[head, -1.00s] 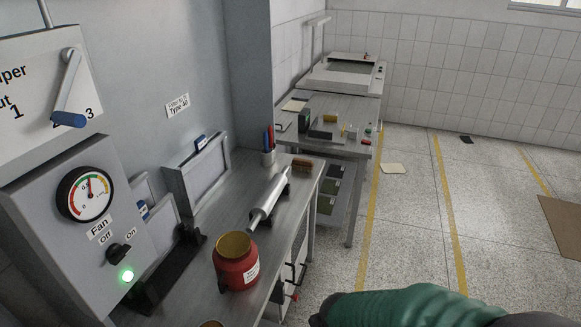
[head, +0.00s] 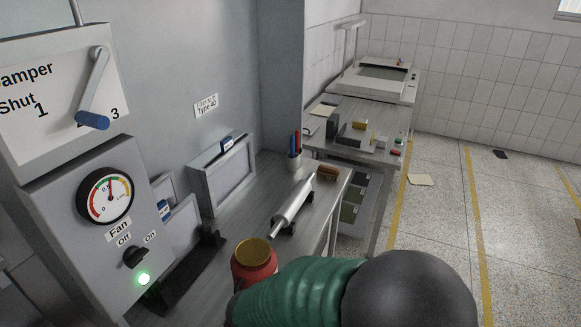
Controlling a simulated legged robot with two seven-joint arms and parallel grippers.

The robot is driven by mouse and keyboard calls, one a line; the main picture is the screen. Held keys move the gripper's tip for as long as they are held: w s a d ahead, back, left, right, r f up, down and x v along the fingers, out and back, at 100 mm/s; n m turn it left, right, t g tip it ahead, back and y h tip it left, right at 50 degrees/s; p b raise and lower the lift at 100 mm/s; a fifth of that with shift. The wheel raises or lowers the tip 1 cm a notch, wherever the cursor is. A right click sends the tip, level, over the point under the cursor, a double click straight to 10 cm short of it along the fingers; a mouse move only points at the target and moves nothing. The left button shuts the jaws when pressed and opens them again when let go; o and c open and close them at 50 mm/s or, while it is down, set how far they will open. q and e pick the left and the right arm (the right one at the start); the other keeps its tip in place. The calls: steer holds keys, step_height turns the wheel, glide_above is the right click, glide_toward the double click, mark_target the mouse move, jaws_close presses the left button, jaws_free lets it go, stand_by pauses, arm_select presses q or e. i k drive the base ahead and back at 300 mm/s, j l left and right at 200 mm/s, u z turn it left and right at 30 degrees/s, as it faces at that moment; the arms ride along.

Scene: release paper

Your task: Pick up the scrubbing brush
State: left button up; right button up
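The scrubbing brush (head: 328,173) is small and brown. It lies at the far right end of the metal bench (head: 262,186), beyond a metal roller. My arm, green with a dark rounded joint, enters the head view at the lower right and partly covers the red pot. No fingers of either gripper show in the head view.
A metal roller (head: 293,204) lies on a dark stand before the brush. A red pot (head: 254,262) stands on the near bench. A second table (head: 337,110) with small items stands beyond. The floor at right is mostly clear.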

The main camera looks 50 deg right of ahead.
mark_target(326, 172)
steer(key=l+u, duration=0.3)
steer(key=l, duration=0.55)
steer(key=l+u, duration=0.35)
steer(key=l, duration=0.5)
steer(key=l+u, duration=0.3)
steer(key=l, duration=0.5)
steer(key=k+l, duration=0.1)
steer(key=l, duration=0.4)
steer(key=k+l, duration=0.1)
steer(key=l, duration=0.4)
steer(key=k+l, duration=0.1)
steer(key=l, duration=0.95)
steer(key=k+l, duration=0.15)
steer(key=l, duration=0.35)
steer(key=k+l+u, duration=0.1)
steer(key=l, duration=0.4)
